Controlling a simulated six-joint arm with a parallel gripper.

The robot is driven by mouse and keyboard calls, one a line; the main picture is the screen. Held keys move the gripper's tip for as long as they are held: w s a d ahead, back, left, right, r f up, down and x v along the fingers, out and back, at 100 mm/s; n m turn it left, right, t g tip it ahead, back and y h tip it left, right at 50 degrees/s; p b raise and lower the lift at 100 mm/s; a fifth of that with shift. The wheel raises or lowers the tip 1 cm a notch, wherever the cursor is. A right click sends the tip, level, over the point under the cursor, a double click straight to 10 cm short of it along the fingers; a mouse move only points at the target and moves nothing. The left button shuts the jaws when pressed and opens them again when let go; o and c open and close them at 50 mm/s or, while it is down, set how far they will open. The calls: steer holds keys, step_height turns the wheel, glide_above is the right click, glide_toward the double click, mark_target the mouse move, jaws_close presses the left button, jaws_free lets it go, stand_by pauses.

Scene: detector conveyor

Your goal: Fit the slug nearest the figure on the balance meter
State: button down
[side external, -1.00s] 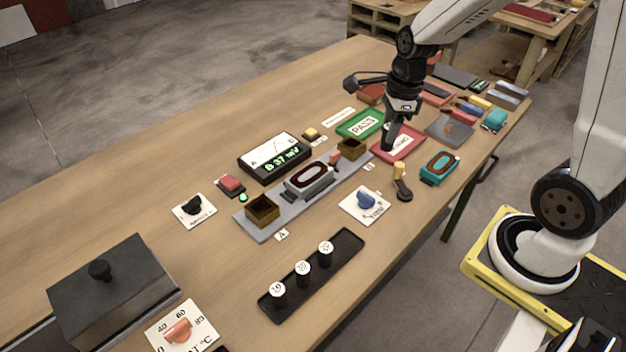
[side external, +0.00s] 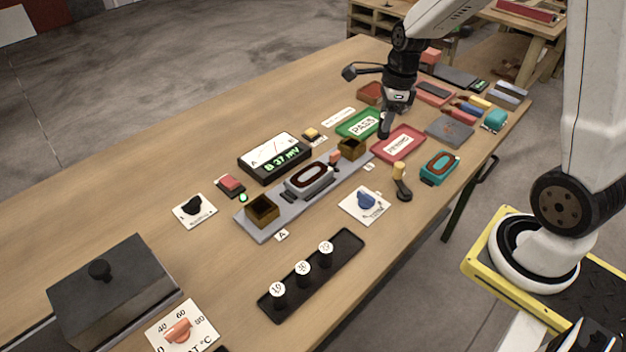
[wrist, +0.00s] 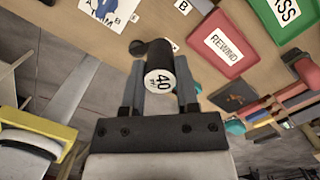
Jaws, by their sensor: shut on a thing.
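My gripper (side external: 385,128) is shut on a black slug with a white end marked 40 (wrist: 160,78). It holds the slug above the table, near the green PASS tray and the red REWIND tray. The balance meter (side external: 273,157) shows "B 37 mV" in green digits. In front of it a grey balance base carries two open brown boxes: one at the A end (side external: 262,211) and one at the far end (side external: 351,148). A grey coil unit (side external: 310,179) sits between them. Several white-topped slugs, the nearest marked 10 (side external: 278,290), stand in a black rack (side external: 338,262).
The PASS tray (side external: 378,133) and REWIND tray (side external: 417,141) lie close to my gripper. A yellow-topped lever (side external: 401,180), a blue knob plate (side external: 379,210) and a teal coil unit (side external: 440,167) stand in front. The left rear table is clear.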

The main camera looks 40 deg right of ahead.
steer(key=shift+w+d+f, duration=0.35)
steer(key=shift+w+f, duration=0.95)
steer(key=shift+w, duration=0.25)
steer(key=shift+w+d+f, duration=0.35)
steer(key=shift+w+f, duration=0.9)
steer(key=shift+w, duration=0.3)
steer(key=shift+w+d+f, duration=0.35)
steer(key=shift+w+f, duration=0.95)
steer(key=shift+w, duration=0.25)
steer(key=shift+w+f, duration=0.25)
steer(key=shift+f, duration=1.55)
steer(key=shift+f, duration=0.15)
steer(key=shift+c, duration=1.8)
jaws_free()
